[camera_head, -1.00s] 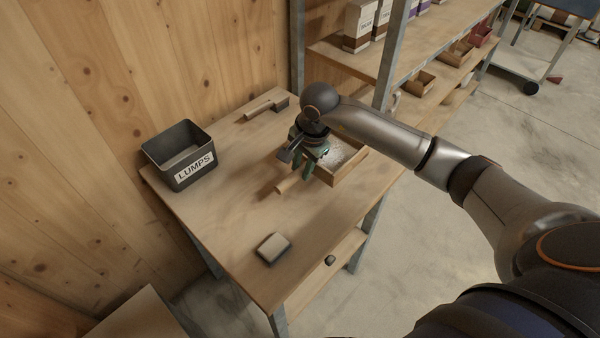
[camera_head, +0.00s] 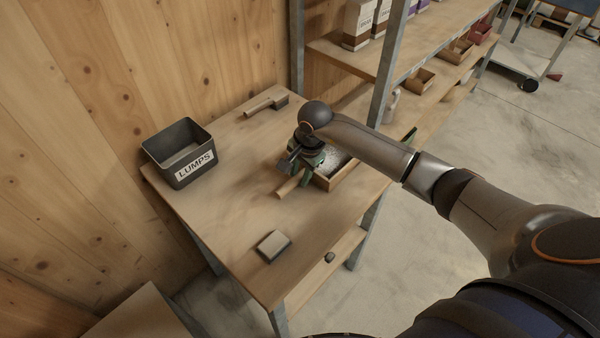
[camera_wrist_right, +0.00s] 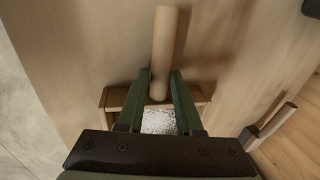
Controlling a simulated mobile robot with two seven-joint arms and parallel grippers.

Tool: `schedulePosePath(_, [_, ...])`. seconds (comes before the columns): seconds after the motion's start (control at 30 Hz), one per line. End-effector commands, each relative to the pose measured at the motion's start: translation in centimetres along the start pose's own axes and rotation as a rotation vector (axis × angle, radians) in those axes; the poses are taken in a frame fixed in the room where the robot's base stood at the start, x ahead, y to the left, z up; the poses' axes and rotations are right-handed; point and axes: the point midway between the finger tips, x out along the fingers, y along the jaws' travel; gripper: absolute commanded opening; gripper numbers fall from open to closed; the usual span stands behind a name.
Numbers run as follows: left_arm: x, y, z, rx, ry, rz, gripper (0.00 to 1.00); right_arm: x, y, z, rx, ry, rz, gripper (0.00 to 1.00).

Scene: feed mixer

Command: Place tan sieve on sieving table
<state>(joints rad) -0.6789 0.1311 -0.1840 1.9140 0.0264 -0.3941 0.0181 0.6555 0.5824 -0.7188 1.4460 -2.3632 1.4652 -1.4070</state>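The tan sieve (camera_head: 345,176) is a shallow wooden box with a pale speckled mesh and a round handle. It lies on the wooden table (camera_head: 215,228), its handle (camera_head: 288,187) pointing left. The box and handle (camera_wrist_right: 165,45) also show in the right wrist view. My right gripper (camera_head: 298,180) is low over the sieve, beside the near wall. In the wrist view its green fingers (camera_wrist_right: 161,75) are apart, one on each side of the handle close to the box; firm contact is not clear. The arm hides part of the box. My left gripper is not in view.
A dark bin marked LUMPS (camera_head: 182,155) stands at the table's left. A brush (camera_head: 268,104) lies at the back and a small block (camera_head: 273,246) near the front. Shelves (camera_head: 385,60) stand behind. The table's middle is clear.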

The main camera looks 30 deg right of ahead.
Motion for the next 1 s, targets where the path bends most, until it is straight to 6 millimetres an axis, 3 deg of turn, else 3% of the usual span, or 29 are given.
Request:
schedulePosePath(0.2, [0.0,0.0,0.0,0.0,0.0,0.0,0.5,-0.1,0.0,0.0,0.0,0.0,0.0,0.59])
schedulePosePath(0.57, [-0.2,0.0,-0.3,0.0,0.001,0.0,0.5,-0.8,-0.1,-0.1,0.0,0.0,-0.002,0.59])
schedulePosePath(1.0, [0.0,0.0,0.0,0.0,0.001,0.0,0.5,-9.6,-0.1,-0.1,-0.001,0.002,-0.003,0.59])
